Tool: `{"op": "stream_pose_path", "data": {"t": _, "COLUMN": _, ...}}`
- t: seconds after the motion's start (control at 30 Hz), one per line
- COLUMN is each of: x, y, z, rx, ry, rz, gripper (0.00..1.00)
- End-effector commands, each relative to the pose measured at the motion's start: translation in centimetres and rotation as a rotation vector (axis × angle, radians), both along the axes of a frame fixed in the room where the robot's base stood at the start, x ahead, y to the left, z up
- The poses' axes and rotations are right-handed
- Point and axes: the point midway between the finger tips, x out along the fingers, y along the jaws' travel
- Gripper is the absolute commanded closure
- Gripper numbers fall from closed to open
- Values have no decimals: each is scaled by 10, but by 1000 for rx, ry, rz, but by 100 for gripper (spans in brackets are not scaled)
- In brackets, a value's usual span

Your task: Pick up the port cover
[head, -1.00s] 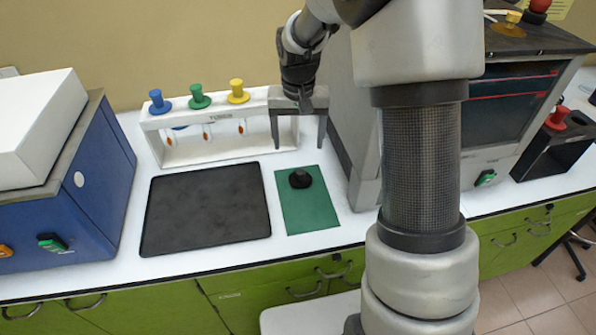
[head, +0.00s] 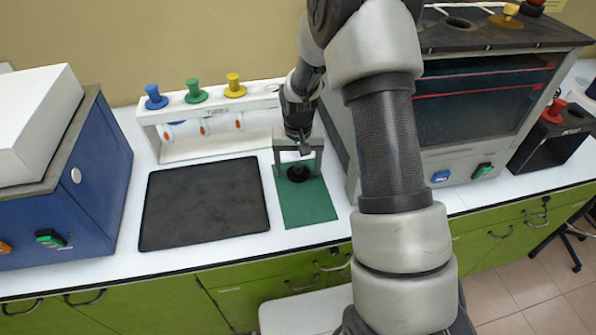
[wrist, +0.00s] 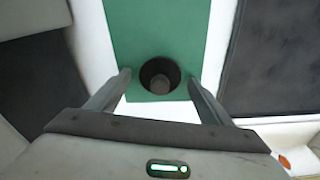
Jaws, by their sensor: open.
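The port cover (head: 297,173) is a small round black piece with a knob, resting on the green mat (head: 306,207). In the wrist view the cover (wrist: 160,68) shows as a dark disc with a grey knob top, near the mat's edge. My gripper (head: 298,168) is open over the mat, pointing down. In the wrist view its two fingertips (wrist: 160,78) lie to the left and right of the cover with gaps on both sides. I cannot tell how far above the mat the fingertips are.
A white rack (head: 205,135) with blue, green and yellow-capped pieces stands behind. A black tray mat (head: 205,205) lies left of the green mat. A grey machine (head: 480,125) stands close on the right, a blue machine (head: 60,180) at the far left.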

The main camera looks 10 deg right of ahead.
Motion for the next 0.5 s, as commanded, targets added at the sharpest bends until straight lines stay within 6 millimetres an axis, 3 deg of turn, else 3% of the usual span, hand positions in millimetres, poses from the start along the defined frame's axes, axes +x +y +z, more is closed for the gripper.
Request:
{"op": "stream_pose_path", "data": {"t": 0.2, "x": 0, "y": 0, "z": 0, "rx": 0, "ry": -1, "rz": 0, "gripper": 26}}
{"op": "stream_pose_path", "data": {"t": 0.47, "x": 0, "y": 0, "z": 0, "rx": 0, "ry": -1, "rz": 0, "gripper": 70}}
{"op": "stream_pose_path", "data": {"t": 0.5, "x": 0, "y": 0, "z": 0, "rx": 0, "ry": -1, "rz": 0, "gripper": 70}}
